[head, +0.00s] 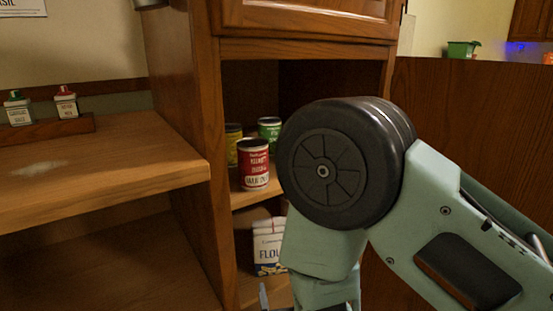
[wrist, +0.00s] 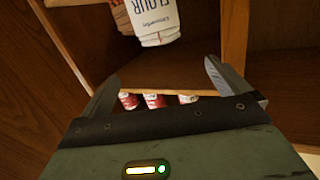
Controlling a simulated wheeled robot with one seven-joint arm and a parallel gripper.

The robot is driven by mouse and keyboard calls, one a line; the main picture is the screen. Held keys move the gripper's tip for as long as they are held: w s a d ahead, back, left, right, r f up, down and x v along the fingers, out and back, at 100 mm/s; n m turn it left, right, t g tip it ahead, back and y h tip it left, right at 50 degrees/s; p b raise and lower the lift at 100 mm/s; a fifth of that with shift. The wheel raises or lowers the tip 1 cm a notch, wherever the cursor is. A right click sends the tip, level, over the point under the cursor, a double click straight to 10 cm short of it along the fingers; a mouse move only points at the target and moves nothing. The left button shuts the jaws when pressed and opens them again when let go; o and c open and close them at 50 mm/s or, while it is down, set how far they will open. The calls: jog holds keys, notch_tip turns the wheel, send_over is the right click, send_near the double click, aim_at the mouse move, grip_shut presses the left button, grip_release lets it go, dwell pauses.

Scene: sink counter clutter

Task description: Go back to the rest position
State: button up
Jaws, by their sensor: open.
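My gripper (wrist: 160,84) is open in the wrist view, with its two fingers apart and nothing between them. It is in front of the wooden cabinet's lower shelves. In the head view my arm crosses the right half, and only a small part of the gripper (head: 305,298) shows at the bottom edge. A flour bag (head: 269,246) stands on a lower shelf behind the arm; it also shows at the top of the wrist view (wrist: 150,18), apart from the fingers. Several small red and white cans (wrist: 153,100) sit beyond the gripper, partly hidden by it.
A red can (head: 253,165), a yellow can (head: 233,143) and a green can (head: 269,130) stand on the upper open shelf, close to my arm. The cabinet's side panel (head: 185,110) rises at left. Two small bottles (head: 66,103) stand on the left counter, whose front is clear.

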jog(key=s+r+n+g+y, duration=0.1)
jog(key=s+r+n+g, duration=0.2)
jog(key=s+r+g, duration=0.7)
jog(key=s+d+r+n+g+h, duration=0.2)
jog(key=s+d+n+g+h, duration=0.15)
jog(key=s+d+g, duration=0.45)
notch_tip(320, 180, up, 25)
jog(key=s+d+t+p, duration=0.1)
jog(key=s+d+p, duration=0.1)
jog(key=p, duration=2.3)
jog(key=shift+d+r+m, duration=0.15)
jog(key=shift+d+m, duration=0.3)
jog(key=shift+h, duration=0.25)
